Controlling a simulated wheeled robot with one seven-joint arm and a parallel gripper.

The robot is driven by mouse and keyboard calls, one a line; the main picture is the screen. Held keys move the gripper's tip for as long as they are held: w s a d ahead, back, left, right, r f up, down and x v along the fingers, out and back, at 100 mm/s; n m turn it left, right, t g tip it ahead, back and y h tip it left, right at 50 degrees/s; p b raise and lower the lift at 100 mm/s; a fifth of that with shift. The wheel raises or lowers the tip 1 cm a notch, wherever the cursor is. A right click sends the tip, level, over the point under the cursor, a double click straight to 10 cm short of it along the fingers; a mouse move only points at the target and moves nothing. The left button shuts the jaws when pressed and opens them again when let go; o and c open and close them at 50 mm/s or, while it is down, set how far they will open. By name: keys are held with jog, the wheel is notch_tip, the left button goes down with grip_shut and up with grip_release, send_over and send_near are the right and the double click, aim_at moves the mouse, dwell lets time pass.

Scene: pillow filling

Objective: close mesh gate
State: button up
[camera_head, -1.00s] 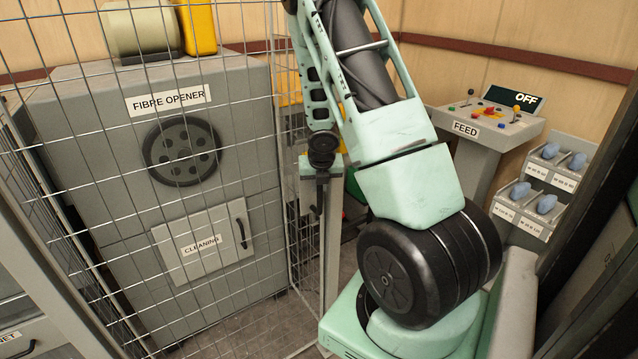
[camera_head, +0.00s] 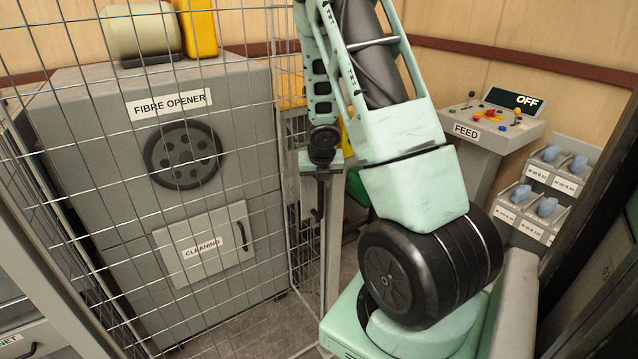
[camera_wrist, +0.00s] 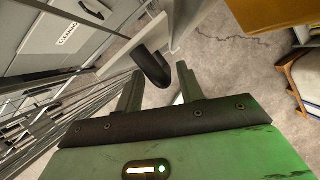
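The wire mesh gate (camera_head: 235,235) stands in front of the grey fibre opener in the head view; how far it is swung open is hard to tell. A pale upright post (camera_head: 333,240) stands at its right side, partly behind my arm. In the wrist view, a black rounded handle (camera_wrist: 150,64) on a pale bar lies just beyond and between my fingertips. My gripper (camera_wrist: 160,82) has its two fingers apart, with a gap beside the handle; contact cannot be told. In the head view my gripper (camera_head: 322,165) is small, at the top of the post.
The fibre opener (camera_head: 75,140) with its cleaning door (camera_head: 205,247) is behind the mesh. A feed console (camera_head: 490,130) reading OFF and bins (camera_head: 540,190) with blue items stand at the right. The wrist view shows grey floor (camera_wrist: 225,60) and a yellow-brown object (camera_wrist: 270,12).

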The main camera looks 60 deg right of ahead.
jog(key=p+v, duration=0.8)
jog(key=v, duration=0.6)
jog(key=shift+r, duration=0.3)
jog(key=a+f+m+y+b, duration=0.15)
jog(key=a+m+b, duration=0.25)
jog(key=a, duration=0.6)
jog(key=w+a+f+m+b, duration=0.1)
jog(key=a+f+m+b, duration=0.25)
jog(key=a, duration=0.55)
jog(key=a+f+m+b, duration=0.2)
jog(key=a+m+b, duration=0.25)
jog(key=a, duration=0.55)
jog(key=s+a+f+m+g+y+b, duration=0.2)
jog(key=s+a+m+b, duration=0.4)
jog(key=s+a, duration=1)
notch_tip(320, 180, down, 2)
jog(key=shift+s+a+f+m+g+b, duration=0.1)
jog(key=shift+s+a+m+g+b, duration=0.15)
jog(key=shift+g+b, duration=0.4)
jog(key=shift+w+d+y, duration=0.1)
jog(key=shift+d+y, duration=0.05)
jog(key=shift+y, duration=0.1)
